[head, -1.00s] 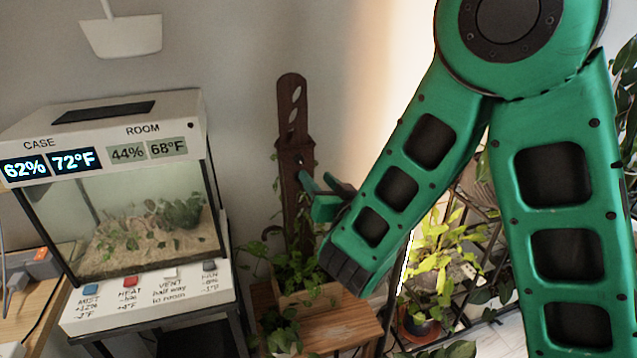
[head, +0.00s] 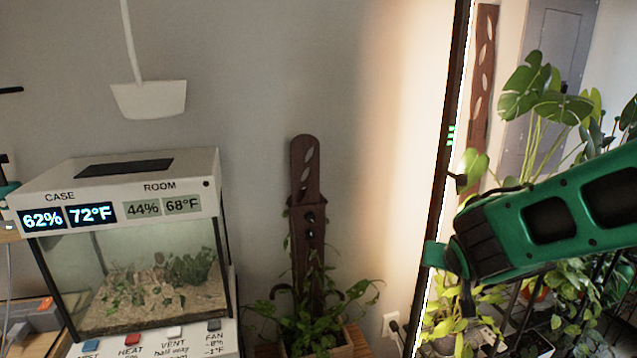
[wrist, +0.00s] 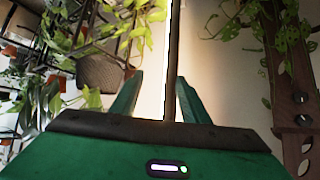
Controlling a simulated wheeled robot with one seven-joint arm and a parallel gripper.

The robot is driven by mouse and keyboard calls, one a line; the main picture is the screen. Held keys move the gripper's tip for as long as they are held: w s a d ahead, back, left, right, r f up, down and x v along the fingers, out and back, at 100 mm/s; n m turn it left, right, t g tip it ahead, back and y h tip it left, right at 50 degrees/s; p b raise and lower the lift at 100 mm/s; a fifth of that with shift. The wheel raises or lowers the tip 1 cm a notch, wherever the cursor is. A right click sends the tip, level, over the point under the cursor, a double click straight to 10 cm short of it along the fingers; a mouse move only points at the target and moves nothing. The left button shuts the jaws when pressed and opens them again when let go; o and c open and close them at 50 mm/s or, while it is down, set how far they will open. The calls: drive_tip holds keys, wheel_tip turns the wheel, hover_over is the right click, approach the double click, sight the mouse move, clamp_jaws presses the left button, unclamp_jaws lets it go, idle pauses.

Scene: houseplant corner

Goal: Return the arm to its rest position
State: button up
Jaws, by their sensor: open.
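My green arm reaches in from the right edge of the head view, roughly level. My gripper (head: 436,256) is at its left end, in front of the bright light strip and beside the plant stand. Most of the arm is outside the head view.
A glass case (head: 150,280) with CASE and ROOM readouts stands at the left. A dark carved wooden post (head: 305,215) rises from a planter at the centre. A large-leaved plant (head: 535,90) and other plants crowd the right.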

drive_tip(key=s+d+r+n+g+y, duration=0.1)
drive_tip(key=s+n+g+y, duration=0.3)
drive_tip(key=s, duration=1)
drive_tip(key=s+d+f+m+g, duration=0.1)
drive_tip(key=s+d+m+g, duration=0.1)
drive_tip(key=s+d, duration=0.3)
drive_tip(key=s+d+m+g+h, duration=0.1)
drive_tip(key=s+d+m+g, duration=0.2)
drive_tip(key=s, duration=0.9)
drive_tip(key=d+m, duration=0.1)
drive_tip(key=d, duration=0.2)
drive_tip(key=shift+s+f+m+g, duration=0.15)
drive_tip(key=shift+f+m+g, duration=0.15)
drive_tip(key=shift+f, duration=0.1)
drive_tip(key=shift+w+f, duration=0.25)
drive_tip(key=shift+w, duration=0.4)
